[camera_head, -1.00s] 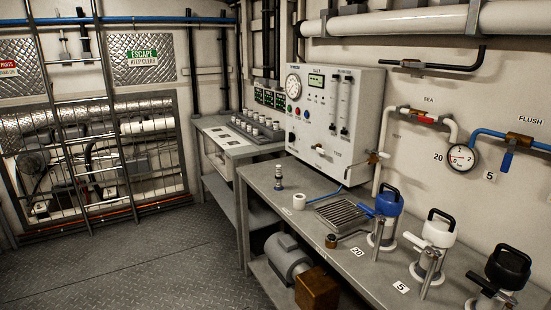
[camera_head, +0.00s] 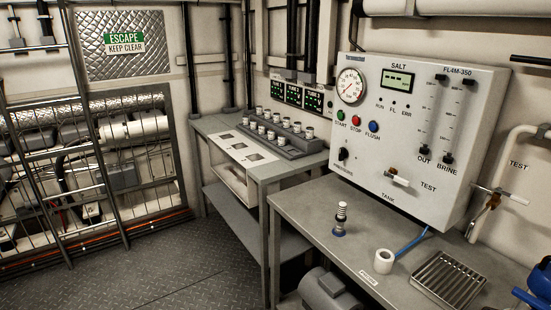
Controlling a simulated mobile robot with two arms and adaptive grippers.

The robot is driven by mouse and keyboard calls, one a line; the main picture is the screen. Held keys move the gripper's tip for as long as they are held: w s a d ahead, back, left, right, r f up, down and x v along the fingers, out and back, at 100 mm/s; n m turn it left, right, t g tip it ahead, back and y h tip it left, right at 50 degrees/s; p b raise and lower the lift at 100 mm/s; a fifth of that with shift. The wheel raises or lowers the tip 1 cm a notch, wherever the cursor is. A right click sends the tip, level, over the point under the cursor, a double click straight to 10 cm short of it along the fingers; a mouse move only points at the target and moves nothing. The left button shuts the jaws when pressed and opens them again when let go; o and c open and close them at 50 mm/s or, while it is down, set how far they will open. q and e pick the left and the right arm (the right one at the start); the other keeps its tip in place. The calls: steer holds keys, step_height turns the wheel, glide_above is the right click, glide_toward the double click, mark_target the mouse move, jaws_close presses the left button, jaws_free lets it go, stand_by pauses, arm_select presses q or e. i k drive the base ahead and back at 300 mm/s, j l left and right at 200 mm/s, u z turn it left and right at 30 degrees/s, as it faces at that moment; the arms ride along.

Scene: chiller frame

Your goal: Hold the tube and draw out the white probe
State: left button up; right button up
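A small upright piece (camera_head: 340,218) stands on the grey bench below the white control panel. It has a blue foot, a dark middle and a pale banded top; it may be the tube with the white probe in it, but it is too small to tell. A short white cylinder (camera_head: 384,261) with a round opening on top stands to its right, nearer the bench front. No separate drawn-out probe can be made out. Neither of my grippers is in view.
The control panel (camera_head: 420,130) stands at the back of the bench (camera_head: 330,192). A blue hose (camera_head: 412,240) and a slotted metal tray (camera_head: 447,279) lie right of the cylinder. A rack of small cups (camera_head: 283,135) stands on the farther bench. The floor (camera_head: 165,270) at left is clear.

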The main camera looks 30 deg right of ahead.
mark_target(342, 207)
steer(key=i+j+z, duration=0.1)
steer(key=i+z, duration=0.2)
steer(key=i, duration=0.25)
steer(key=i+j+z, duration=0.35)
steer(key=i, duration=0.2)
steer(key=l, duration=0.1)
